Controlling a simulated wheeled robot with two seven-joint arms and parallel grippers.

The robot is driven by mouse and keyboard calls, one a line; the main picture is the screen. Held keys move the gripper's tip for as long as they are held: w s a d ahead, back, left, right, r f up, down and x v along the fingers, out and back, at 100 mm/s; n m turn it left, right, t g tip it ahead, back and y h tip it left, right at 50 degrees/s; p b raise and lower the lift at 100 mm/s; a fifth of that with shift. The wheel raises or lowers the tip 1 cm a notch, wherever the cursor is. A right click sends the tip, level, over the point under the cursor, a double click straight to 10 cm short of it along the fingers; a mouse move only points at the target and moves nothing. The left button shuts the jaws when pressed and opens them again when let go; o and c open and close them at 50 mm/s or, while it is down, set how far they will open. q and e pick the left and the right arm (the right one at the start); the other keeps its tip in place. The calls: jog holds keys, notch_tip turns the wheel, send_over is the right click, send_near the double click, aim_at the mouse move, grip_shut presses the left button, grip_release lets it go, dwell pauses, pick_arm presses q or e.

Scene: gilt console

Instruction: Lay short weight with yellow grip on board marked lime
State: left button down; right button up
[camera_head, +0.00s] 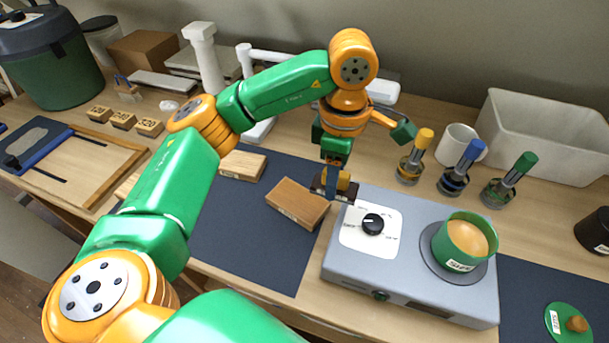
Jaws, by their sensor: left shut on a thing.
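My left gripper (335,178) points down and is shut on a small dark block with a yellow grip, the short weight (346,188). The weight hangs near the left back corner of the grey hotplate, to the upper right of a brown wooden board (297,202). That board lies on the dark mat and has a small pale label on its front edge. A second, lighter board (242,165) lies further back left, partly behind my arm. The labels are too small to read, so I cannot tell which board is lime. My right gripper is out of view.
The hotplate (408,285) has a dial and bears a green pot (456,254). Jars with yellow, blue and green handles (408,170), a white mug (458,142) and a white bin (540,140) stand behind. The dark mat (245,245) is clear in front of the boards.

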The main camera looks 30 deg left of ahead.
pick_arm(q)
send_over(310, 203)
notch_tip(310, 203, down, 6)
jog(key=shift+a+r+p, duration=0.1)
jog(key=shift+p, duration=0.3)
notch_tip(310, 203, down, 3)
jog(key=shift+r+p, duration=0.1)
jog(key=shift+p, duration=0.6)
jog(key=shift+f+b, duration=0.3)
jog(key=shift+f, duration=0.1)
jog(key=shift+c, duration=1.8)
grip_release()
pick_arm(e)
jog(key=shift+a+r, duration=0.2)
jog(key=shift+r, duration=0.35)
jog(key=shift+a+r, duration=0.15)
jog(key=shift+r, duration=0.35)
pick_arm(q)
jog(key=shift+r, duration=0.15)
